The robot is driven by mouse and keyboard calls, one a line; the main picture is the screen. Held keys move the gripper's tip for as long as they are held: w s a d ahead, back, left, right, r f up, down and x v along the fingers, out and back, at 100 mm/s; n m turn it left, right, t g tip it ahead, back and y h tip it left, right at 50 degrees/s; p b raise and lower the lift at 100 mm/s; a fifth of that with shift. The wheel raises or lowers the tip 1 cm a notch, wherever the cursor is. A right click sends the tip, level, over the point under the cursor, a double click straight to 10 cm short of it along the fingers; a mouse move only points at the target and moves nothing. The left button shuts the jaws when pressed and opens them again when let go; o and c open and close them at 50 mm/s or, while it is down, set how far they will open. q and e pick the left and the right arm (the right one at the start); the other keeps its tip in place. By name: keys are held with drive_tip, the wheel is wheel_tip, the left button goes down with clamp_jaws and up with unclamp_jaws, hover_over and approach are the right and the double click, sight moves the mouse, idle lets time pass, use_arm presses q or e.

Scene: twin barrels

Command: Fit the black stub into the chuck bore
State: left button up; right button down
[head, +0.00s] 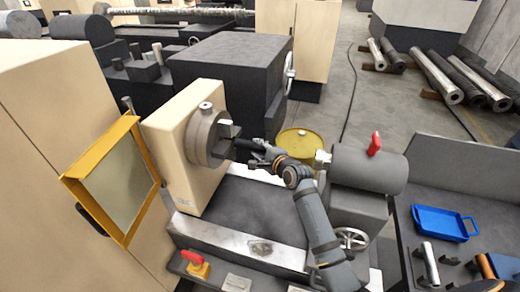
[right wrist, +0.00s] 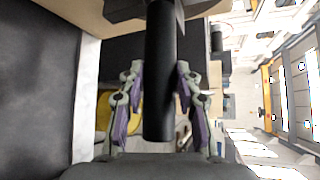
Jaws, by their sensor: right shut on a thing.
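The grey chuck (head: 202,138) sits on the cream headstock, with dark jaws on its right face. My right gripper (head: 262,154) is just right of the chuck and shut on the black stub (head: 243,143). In the right wrist view the stub (right wrist: 160,105) is a dark cylinder running between the two fingers (right wrist: 159,75) towards the top edge. Its far end meets or passes behind a dark grey part at the top. The bore is hidden, so I cannot tell whether the stub's end is inside it. My left gripper is not in view.
The tailstock (head: 368,168) with a red lever stands right of my right arm. A yellow-framed door (head: 115,180) hangs open at the left. A yellow drum (head: 299,143) stands behind the lathe. A blue tray (head: 440,223) and tools lie on the right bench.

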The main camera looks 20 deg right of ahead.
sight(240, 146)
drive_tip(key=shift+w+a+r+p, duration=0.1)
drive_tip(key=shift+w+a, duration=0.55)
drive_tip(key=shift+a, duration=0.35)
drive_tip(key=shift+w+a+r+p, duration=0.1)
drive_tip(key=shift+w+a+p, duration=0.05)
drive_tip(key=shift+w+a, duration=0.7)
drive_tip(key=shift+w+a+p, duration=0.1)
drive_tip(key=shift+w+a, duration=0.4)
drive_tip(key=shift+a, duration=0.6)
drive_tip(key=c, duration=0.8)
unclamp_jaws()
drive_tip(key=shift+c, duration=0.2)
drive_tip(key=shift+s+f, duration=0.2)
drive_tip(key=shift+f, duration=0.05)
drive_tip(key=v, duration=1.2)
drive_tip(key=shift+r, duration=0.2)
